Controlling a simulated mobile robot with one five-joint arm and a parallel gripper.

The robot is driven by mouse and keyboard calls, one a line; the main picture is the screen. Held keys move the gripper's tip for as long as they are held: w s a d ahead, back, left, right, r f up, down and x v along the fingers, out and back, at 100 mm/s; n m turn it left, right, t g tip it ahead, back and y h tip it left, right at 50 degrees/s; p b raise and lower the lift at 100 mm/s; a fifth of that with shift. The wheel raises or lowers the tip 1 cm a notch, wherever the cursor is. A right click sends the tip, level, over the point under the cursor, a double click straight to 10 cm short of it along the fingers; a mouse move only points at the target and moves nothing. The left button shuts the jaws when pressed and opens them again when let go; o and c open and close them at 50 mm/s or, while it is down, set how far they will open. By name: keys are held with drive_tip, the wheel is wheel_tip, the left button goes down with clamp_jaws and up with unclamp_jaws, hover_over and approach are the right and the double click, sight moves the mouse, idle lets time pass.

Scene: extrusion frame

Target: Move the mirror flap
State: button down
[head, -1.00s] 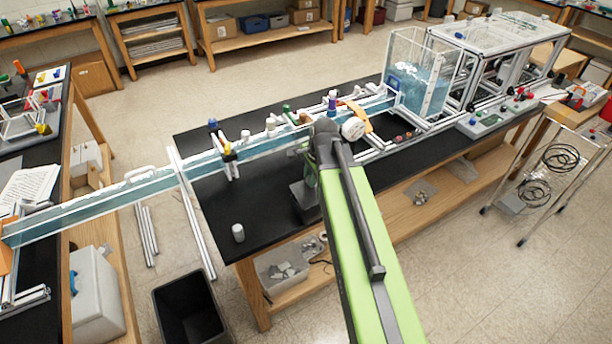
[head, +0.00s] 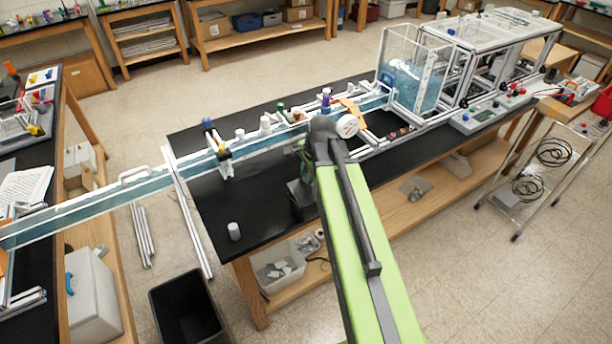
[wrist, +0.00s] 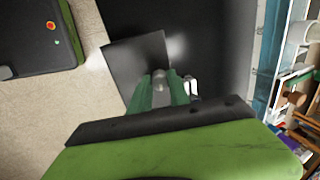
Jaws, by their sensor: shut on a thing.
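My gripper (wrist: 160,82) shows at the centre of the wrist view, its green fingers shut on a small grey piece. A dark, square, flat panel (wrist: 138,58), which looks like the mirror flap, lies just beyond the fingertips and tilts against the black table. The grey piece seems to join the panel, but the fingers hide the contact. In the head view a dark grey panel (head: 301,199) shows left of my green arm, below the trough, over the black tabletop. My arm hides most of the gripper there.
A long clear water trough (head: 190,168) crosses the black table (head: 220,205) to a glass tank (head: 410,82). Small fittings line its far side. A white cap (head: 234,231) stands at the near left corner. A black bin (head: 188,310) stands on the floor.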

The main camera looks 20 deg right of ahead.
idle(0.4)
drive_tip(key=c, duration=1.2)
unclamp_jaws()
